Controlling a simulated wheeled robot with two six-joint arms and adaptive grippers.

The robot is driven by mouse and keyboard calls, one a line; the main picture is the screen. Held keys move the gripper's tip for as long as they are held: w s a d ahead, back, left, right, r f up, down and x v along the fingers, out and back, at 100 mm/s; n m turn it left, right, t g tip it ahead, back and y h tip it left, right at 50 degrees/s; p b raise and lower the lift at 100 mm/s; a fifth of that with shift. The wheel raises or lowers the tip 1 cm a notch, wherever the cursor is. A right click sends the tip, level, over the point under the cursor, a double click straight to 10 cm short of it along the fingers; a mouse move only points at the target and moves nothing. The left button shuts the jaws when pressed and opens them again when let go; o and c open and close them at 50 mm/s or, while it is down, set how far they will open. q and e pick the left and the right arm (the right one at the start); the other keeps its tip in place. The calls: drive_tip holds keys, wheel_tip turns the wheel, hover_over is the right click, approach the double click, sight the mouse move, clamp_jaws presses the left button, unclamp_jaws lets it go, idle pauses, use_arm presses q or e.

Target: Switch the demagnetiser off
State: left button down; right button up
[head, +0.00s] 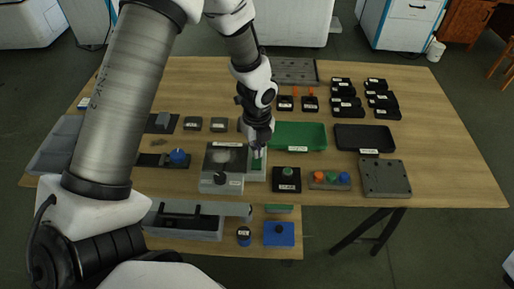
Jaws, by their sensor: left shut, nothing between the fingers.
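My left gripper (257,150) points down with its fingers together, holding nothing. Its tips are right over, or at, a small grey unit (256,174) with a green patch on its top. I cannot tell whether the tips touch it, and they hide part of its top. Left of it stands a grey box (213,187) with a dark top, a pale round disc and a black knob. No label is readable, so I cannot tell which of these is the demagnetiser, nor how any switch is set. My right gripper is not in view.
A black box with a green knob (287,178), a box with coloured buttons (330,181) and a grey plate (385,179) stand to the right. Behind them are a green tray (300,136) and a black tray (364,138). The table's right end (450,150) is clear.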

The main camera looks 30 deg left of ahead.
use_arm(q)
drive_tip(key=shift+f, duration=0.65)
drive_tip(key=shift+r, duration=0.1)
wheel_tip(320, 180, up, 7)
drive_tip(key=p, duration=0.8)
idle(0.5)
